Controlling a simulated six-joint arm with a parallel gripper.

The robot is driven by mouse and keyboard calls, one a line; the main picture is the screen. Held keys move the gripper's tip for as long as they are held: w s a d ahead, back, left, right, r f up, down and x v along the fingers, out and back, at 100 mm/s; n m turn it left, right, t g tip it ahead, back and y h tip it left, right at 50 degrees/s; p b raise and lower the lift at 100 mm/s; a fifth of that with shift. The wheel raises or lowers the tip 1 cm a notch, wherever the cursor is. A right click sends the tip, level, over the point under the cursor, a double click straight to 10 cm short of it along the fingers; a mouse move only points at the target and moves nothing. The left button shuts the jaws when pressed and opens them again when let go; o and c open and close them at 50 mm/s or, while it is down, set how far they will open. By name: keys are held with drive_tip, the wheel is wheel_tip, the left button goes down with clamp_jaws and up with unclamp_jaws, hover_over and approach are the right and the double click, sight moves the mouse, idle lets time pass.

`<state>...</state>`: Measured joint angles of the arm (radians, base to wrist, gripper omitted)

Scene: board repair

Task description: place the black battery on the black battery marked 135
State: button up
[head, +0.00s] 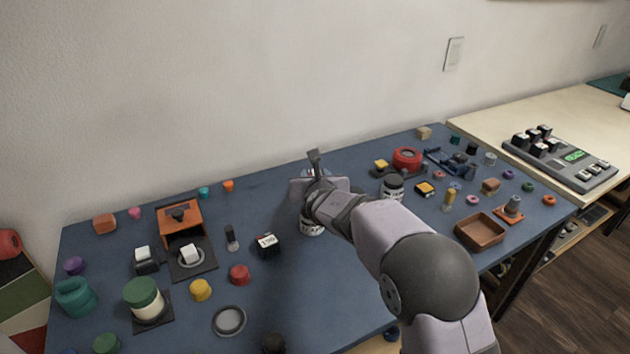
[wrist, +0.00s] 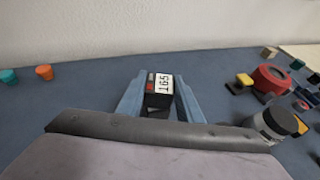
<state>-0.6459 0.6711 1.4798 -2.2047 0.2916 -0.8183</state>
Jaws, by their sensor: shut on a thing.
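My gripper (wrist: 157,88) is shut on a black battery (wrist: 158,102). The battery has a white label that seems to read 165 and a small red mark, and it sits between the two blue-grey fingers in the wrist view. In the head view my gripper (head: 318,188) is above the middle of the blue table; the held battery is hidden there by the arm. Another black battery (head: 267,245) with a white label lies on the table to the left of my gripper, apart from it. Its small number looks like 135 or 136.
A white-and-black jar (head: 312,226) stands below my gripper, partly hidden. Another jar (head: 392,188) and a red ring-shaped thing (head: 407,158) are to the right. A red cap (head: 239,274) and a small dark cylinder (head: 232,238) lie near the labelled battery. A grey charger (head: 575,165) holds several black blocks.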

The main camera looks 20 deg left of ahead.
drive_tip(key=shift+f, duration=0.2)
drive_tip(key=o, duration=1.1)
drive_tip(key=shift+r, duration=0.2)
drive_tip(key=b+v, duration=0.1)
drive_tip(key=v, duration=1.1)
drive_tip(key=shift+d+f, duration=0.1)
